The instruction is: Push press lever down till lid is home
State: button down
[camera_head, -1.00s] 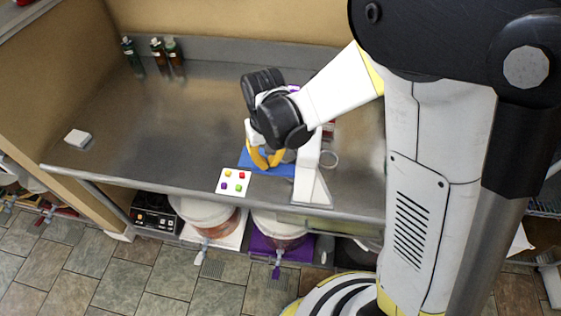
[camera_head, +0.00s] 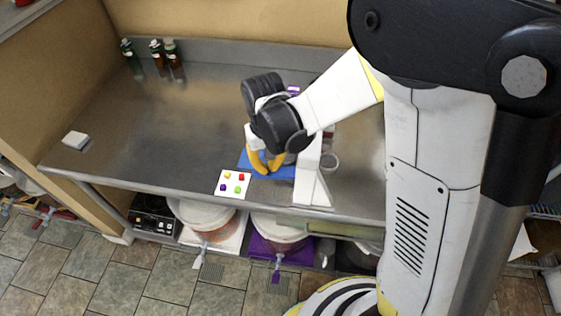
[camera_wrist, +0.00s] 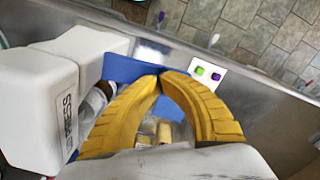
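The white press (camera_head: 313,178) stands on the steel bench and has a blue base (camera_head: 283,173). In the wrist view, the press (camera_wrist: 38,110) fills the left side with "PRESS" lettering, and the blue base (camera_wrist: 120,68) lies beyond the fingers. My gripper (camera_head: 266,170) is beside the press, over the blue base. In the wrist view, the yellow fingertips of my gripper (camera_wrist: 160,73) meet, with nothing seen between them. A partly hidden jar or bottle (camera_wrist: 97,100) is between the press and a finger. I cannot make out the lever or the lid's seating.
A white card with coloured buttons (camera_head: 233,184) lies at the bench's front edge. Bottles (camera_head: 170,55) stand at the back left, and a small white block (camera_head: 76,139) lies at the left. Buckets (camera_head: 278,232) sit below. The bench's left half is mostly clear.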

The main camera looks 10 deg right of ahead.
jog(key=shift+f+b, duration=0.3)
jog(key=shift+r, duration=0.1)
dwell(0.5)
notch_tip(320, 180, up, 14)
jog(key=p, duration=0.9)
dwell(0.8)
dwell(0.4)
jog(key=s+d+r+m+t, duration=0.2)
jog(key=s+d+r+t, duration=0.5)
jog(key=s+d+r, duration=0.55)
notch_tip(320, 180, down, 20)
jog(key=w+d+b, duration=0.1)
jog(key=b, duration=1.9)
jog(key=shift+w, duration=0.35)
